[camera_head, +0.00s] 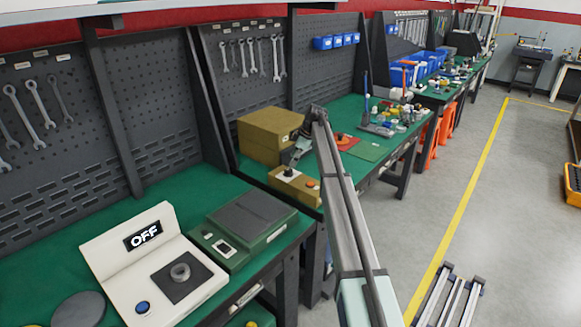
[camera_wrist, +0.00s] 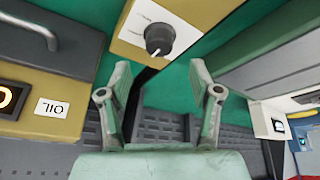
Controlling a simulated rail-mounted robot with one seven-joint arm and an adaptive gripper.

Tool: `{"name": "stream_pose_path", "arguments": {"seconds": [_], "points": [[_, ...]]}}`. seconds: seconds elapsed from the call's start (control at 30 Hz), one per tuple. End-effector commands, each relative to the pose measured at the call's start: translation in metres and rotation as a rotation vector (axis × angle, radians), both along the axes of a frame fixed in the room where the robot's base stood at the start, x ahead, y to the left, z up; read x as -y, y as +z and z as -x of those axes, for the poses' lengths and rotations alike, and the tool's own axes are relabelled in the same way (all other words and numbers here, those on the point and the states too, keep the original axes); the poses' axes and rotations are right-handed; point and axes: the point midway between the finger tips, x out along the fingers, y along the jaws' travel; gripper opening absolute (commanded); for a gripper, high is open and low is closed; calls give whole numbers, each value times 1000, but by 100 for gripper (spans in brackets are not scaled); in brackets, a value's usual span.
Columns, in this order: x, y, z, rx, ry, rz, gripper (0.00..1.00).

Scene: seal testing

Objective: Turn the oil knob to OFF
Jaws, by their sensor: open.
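The black knob (camera_wrist: 159,38) with a white pointer line sits on a tan control box (camera_wrist: 130,35) at the top middle of the wrist view. The same low tan box (camera_head: 300,187) with its dark knob (camera_head: 289,172) shows on the green bench in the head view. My gripper (camera_wrist: 160,88) is open and empty, its fingers spread below the knob in the wrist view and apart from it. In the head view my gripper (camera_head: 298,152) is small and partly hidden by my arm, close to the box. The setting marks beside the knob are too small to read.
A larger tan box (camera_head: 270,135) stands behind; its OIL label (camera_wrist: 49,108) shows in the wrist view. A white device (camera_head: 118,257) with an OFF display (camera_head: 143,236) and a green box (camera_head: 255,222) stand nearer. Tools and an orange item lie farther along the bench.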

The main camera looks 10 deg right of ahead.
Motion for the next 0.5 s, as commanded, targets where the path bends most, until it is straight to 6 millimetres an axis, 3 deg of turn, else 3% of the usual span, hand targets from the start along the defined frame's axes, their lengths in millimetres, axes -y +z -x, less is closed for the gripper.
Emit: {"name": "stream_pose_path", "arguments": {"seconds": [0.23,0.5], "points": [[15,41,5,2,1,-1,64],[22,57,8,-1,1,0,64]]}}
